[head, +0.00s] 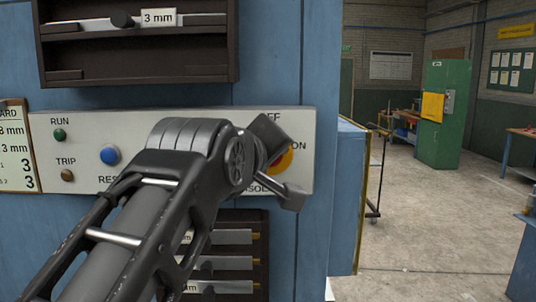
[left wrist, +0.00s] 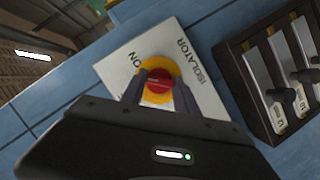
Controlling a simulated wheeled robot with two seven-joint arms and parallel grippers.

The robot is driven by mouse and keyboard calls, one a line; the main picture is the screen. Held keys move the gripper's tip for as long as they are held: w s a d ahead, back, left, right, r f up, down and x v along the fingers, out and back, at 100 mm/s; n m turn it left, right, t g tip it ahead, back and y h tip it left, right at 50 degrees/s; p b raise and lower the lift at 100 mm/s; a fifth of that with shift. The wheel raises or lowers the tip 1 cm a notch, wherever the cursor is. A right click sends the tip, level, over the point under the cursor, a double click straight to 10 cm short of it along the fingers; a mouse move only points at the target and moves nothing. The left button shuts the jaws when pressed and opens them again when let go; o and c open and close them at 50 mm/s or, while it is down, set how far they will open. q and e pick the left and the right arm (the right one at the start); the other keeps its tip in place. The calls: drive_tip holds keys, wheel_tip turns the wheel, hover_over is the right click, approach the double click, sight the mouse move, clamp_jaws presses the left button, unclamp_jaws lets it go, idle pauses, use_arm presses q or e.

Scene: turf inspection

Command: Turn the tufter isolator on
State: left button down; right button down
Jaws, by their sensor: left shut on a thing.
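The isolator is a red rotary knob on a yellow round plate (head: 287,158), at the right end of the pale control panel (head: 85,130). "ON" is printed to its right, "OFF" above it, partly covered, and "ISOLATOR" below it, partly covered. My left gripper (head: 279,165) is at the isolator and covers much of it in the head view. In the left wrist view the red knob (left wrist: 158,85) sits between the two fingers of my left gripper (left wrist: 161,92), which is shut on it. I cannot tell which mark the knob points to. My right gripper is not in view.
The panel also carries a green RUN light (head: 60,134), a brown TRIP light (head: 67,175) and a blue button (head: 110,155). Dark tool racks hang above (head: 140,73) and below (head: 266,222). Open floor (head: 430,220) lies to the right, with a green cabinet (head: 457,140) beyond.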

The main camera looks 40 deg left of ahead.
use_arm(q)
drive_tip(key=shift+w+d+m+g+y+p, duration=0.15)
drive_tip(key=shift+m+g+y, duration=0.35)
drive_tip(key=shift+m, duration=0.55)
drive_tip(key=shift+s+m+g+y+p, duration=0.1)
drive_tip(key=shift+m+g+y+p, duration=0.35)
drive_tip(key=shift+m, duration=0.65)
drive_tip(key=shift+w+d+m+g+y+p, duration=0.1)
drive_tip(key=shift+m+g+y, duration=0.25)
drive_tip(key=shift+m+g, duration=0.5)
drive_tip(key=c, duration=0.9)
unclamp_jaws()
drive_tip(key=shift+r, duration=0.1)
drive_tip(key=b+v, duration=0.1)
drive_tip(key=v, duration=0.6)
drive_tip(key=shift+s+d, duration=0.2)
drive_tip(key=shift+s, duration=0.15)
